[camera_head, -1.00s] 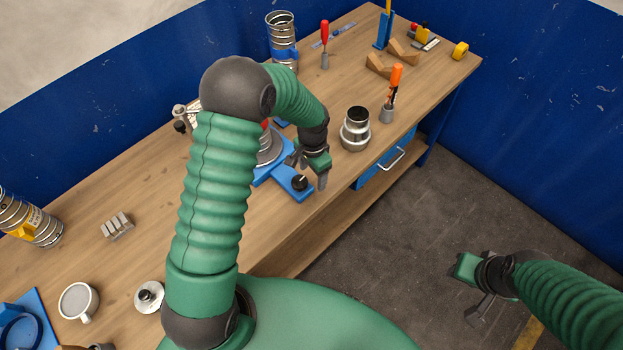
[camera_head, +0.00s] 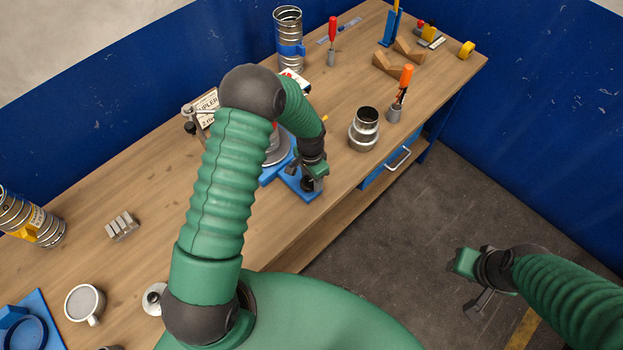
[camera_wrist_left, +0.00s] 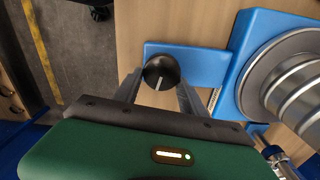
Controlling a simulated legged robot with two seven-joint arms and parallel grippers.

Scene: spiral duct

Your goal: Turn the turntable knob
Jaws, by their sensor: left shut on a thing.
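The turntable has a blue base (camera_wrist_left: 207,66) with a grey metal round platform (camera_wrist_left: 290,85) on it. Its black knob (camera_wrist_left: 161,73) with a white line sits on the blue arm of the base. My left gripper (camera_wrist_left: 160,90) is shut on the knob, one finger on each side of it. In the head view the left gripper (camera_head: 309,184) is at the front end of the blue base (camera_head: 293,180) and mostly hides the knob. My left arm hides part of the platform (camera_head: 277,150). My right gripper (camera_head: 470,285) hangs over the floor, away from the bench; its finger gap is unclear.
A metal reducer (camera_head: 364,130) and a holder with an orange-handled tool (camera_head: 400,92) stand right of the turntable. A spiral duct piece (camera_head: 289,38) stands behind. A mug (camera_head: 84,304) and grey blocks (camera_head: 122,226) are at left. The bench's front edge lies close to the knob.

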